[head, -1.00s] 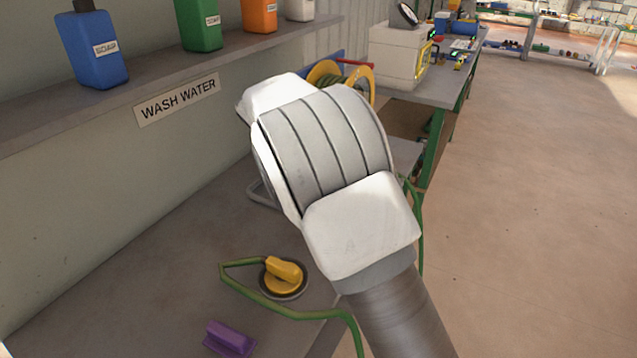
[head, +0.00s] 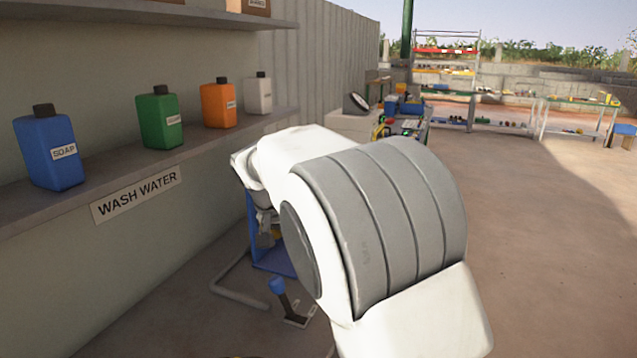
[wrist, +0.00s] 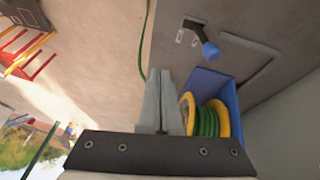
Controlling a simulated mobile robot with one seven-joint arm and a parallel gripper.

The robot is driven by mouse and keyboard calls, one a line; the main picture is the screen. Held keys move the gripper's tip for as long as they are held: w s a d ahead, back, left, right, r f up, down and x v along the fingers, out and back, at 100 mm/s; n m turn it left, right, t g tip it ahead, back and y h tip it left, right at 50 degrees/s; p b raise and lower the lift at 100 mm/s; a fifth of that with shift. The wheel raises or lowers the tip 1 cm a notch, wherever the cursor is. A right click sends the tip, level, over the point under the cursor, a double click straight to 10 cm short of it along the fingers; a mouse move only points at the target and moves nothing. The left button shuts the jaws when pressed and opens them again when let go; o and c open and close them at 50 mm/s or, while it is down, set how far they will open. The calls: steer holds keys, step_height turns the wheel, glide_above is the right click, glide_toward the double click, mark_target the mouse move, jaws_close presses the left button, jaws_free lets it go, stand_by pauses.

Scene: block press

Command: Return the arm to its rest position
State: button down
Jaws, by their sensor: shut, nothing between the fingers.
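My arm (head: 385,220) fills the middle and lower right of the head view, with white links and a grey ribbed joint. My gripper (wrist: 163,75) shows in the wrist view, its two grey fingers together with nothing between them. In the head view the arm hides most or all of the gripper. Beside the fingers, on their right in the wrist view, is a yellow reel with green hose (wrist: 208,120) in a blue holder (wrist: 225,92). I cannot tell whether the fingers touch the reel.
A lever with a blue knob (head: 277,286) stands below the shelf (head: 130,170), and also shows in the wrist view (wrist: 209,50). Blue (head: 48,150), green (head: 160,118), orange (head: 218,103) and white bottles (head: 258,95) stand on the shelf. Open floor (head: 545,220) lies to the right.

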steer(key=s+d+r+y, duration=0.2)
steer(key=s+d+r, duration=0.45)
steer(key=d, duration=0.35)
steer(key=s+d+n+p, duration=0.1)
steer(key=s+d, duration=0.2)
steer(key=s, duration=0.5)
steer(key=s+d+t, duration=0.1)
steer(key=s+d, duration=0.3)
steer(key=s, duration=0.4)
steer(key=s+d+n+y+p, duration=0.1)
steer(key=s+d, duration=0.2)
steer(key=s, duration=0.5)
steer(key=shift+d+n+t+p, duration=0.15)
steer(key=shift+n+t+p, duration=0.15)
